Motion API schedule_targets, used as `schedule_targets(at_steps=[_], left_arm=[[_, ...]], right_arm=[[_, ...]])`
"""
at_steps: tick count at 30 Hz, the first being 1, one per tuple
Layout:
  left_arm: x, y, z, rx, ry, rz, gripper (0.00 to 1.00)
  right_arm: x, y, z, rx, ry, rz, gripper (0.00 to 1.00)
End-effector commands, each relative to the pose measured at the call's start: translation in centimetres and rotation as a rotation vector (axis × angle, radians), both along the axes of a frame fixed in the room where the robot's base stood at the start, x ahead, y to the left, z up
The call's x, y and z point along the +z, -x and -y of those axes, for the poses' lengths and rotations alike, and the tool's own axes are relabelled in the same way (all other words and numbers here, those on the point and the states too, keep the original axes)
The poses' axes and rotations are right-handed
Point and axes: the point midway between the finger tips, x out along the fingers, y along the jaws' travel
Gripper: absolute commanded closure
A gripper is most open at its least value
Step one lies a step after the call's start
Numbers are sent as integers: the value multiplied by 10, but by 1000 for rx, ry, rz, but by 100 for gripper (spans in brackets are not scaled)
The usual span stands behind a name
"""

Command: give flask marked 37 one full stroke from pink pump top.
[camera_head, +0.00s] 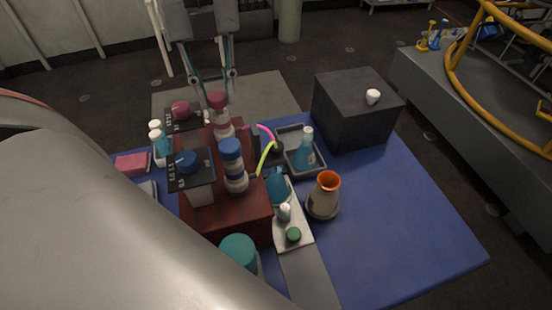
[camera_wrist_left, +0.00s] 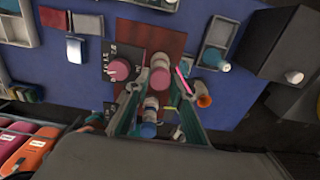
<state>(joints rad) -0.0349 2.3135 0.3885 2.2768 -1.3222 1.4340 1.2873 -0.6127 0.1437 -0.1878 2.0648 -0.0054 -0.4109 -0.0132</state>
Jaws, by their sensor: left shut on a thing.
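The pink pump top (camera_head: 217,100) crowns a white-and-pink bottle on a dark red stand. It also shows in the left wrist view (camera_wrist_left: 160,78). My left gripper (camera_head: 214,88) comes down from above with one finger on each side of this top, and is shut on it. A pink tube (camera_head: 262,131) arcs right from that pump. One flask with blue liquid (camera_head: 305,157) stands in a dark tray; another blue flask (camera_head: 277,188) stands beside the stand. I cannot read a 37 on either. My right gripper is not in view.
A blue-topped pump (camera_head: 231,150) with a yellow-green tube (camera_head: 265,157) stands nearer. Dark plates carry a pink knob (camera_head: 181,109) and a blue knob (camera_head: 186,160). The blue mat's right side is clear.

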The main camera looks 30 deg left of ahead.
Motion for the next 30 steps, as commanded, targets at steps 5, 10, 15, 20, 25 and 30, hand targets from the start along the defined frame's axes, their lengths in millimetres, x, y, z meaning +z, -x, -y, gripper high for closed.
schedule_targets(at_steps=[5,10,15,20,25,30], left_arm=[[0,0,0,0,-1,1,91],[2,-1,-1,0,-2,1,91],[6,-1,-1,0,-2,3,91],[10,-1,-1,1,-2,3,91],[14,-1,-1,1,-2,3,91],[18,-1,-1,0,-2,3,91]], right_arm=[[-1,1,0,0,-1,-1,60],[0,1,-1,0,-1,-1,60],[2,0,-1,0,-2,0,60],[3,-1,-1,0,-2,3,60],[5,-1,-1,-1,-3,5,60],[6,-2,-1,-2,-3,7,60]])
